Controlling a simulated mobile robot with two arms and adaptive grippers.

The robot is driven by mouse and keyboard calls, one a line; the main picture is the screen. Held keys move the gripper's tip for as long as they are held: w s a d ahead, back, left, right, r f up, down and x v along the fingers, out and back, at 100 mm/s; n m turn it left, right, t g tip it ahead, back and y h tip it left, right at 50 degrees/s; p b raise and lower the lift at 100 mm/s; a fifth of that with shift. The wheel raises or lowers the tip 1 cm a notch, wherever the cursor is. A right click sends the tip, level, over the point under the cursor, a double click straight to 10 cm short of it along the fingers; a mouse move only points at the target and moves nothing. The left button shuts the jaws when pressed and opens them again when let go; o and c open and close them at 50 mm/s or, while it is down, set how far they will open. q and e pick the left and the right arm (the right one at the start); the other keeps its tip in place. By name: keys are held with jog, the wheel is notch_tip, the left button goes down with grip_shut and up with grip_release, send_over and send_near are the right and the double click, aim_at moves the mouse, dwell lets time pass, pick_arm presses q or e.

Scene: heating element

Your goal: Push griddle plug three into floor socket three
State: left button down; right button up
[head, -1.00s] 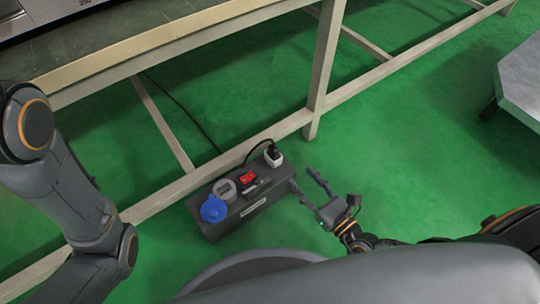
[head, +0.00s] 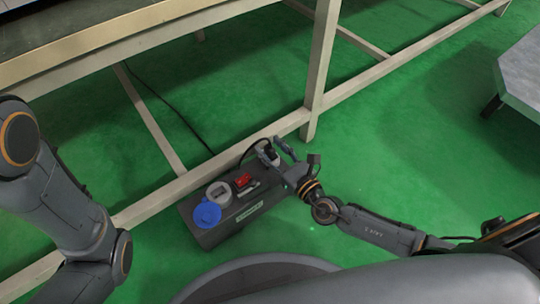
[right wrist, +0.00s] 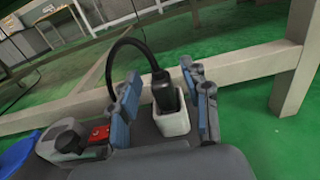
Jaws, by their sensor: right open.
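A dark floor socket box (head: 222,233) stands on the green floor beside the bench's lower rail. At its far right end is a white socket (right wrist: 172,124), with a black plug (right wrist: 162,90) standing in it. How deep the plug sits, I cannot tell. A black cable (right wrist: 116,48) arches from the plug to the left. My right gripper (right wrist: 164,98) is open, its fingers on either side of the plug with gaps visible. In the head view the right gripper (head: 271,153) partly hides the plug and white socket. My left arm shows at the left; its gripper is out of view.
The box also carries a blue round cover (head: 207,213), a grey round cover (head: 219,192) and a red switch (head: 243,179). The pale bench leg (head: 321,75) and lower rail (head: 170,196) stand close behind. Green floor is clear to the right, before a grey table (head: 522,80).

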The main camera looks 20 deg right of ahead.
jog(key=shift+w+a, duration=0.1)
jog(key=shift+w, duration=0.35)
jog(key=shift+c, duration=0.2)
grip_shut()
jog(key=shift+r, duration=0.15)
